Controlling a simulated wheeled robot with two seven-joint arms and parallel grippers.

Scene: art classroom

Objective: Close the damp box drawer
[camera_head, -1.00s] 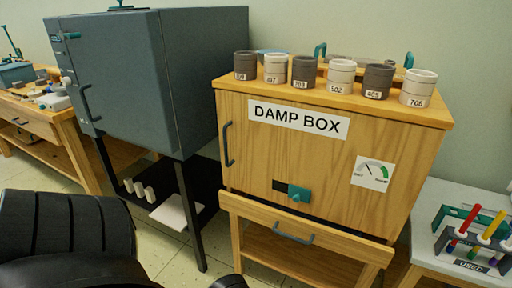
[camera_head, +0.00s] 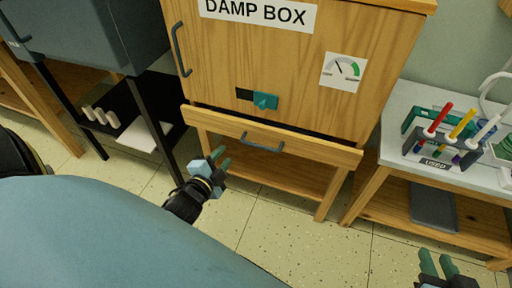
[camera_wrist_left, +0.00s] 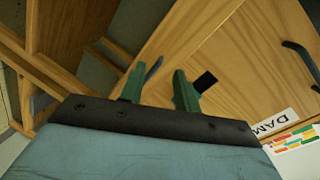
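The damp box (camera_head: 220,60) is a wooden cabinet with a "DAMP BOX" label. Its drawer (camera_head: 320,152) sits below the door and sticks out at the front, with a dark gap above its front panel. The drawer's grey handle (camera_head: 262,145) is at the middle of the panel. My left gripper (camera_head: 220,160) is open and empty, in front of and left of the handle, apart from it. In the left wrist view my left gripper (camera_wrist_left: 158,88) shows two green fingers spread apart, with the cabinet beyond. My right gripper (camera_head: 438,264) is at the bottom right, fingers apart and empty.
A grey kiln-like cabinet (camera_head: 100,35) on a black stand is to the left. A white table (camera_head: 400,105) with a rack of coloured tools (camera_head: 440,145) stands to the right. The tiled floor (camera_head: 290,220) in front of the damp box is clear.

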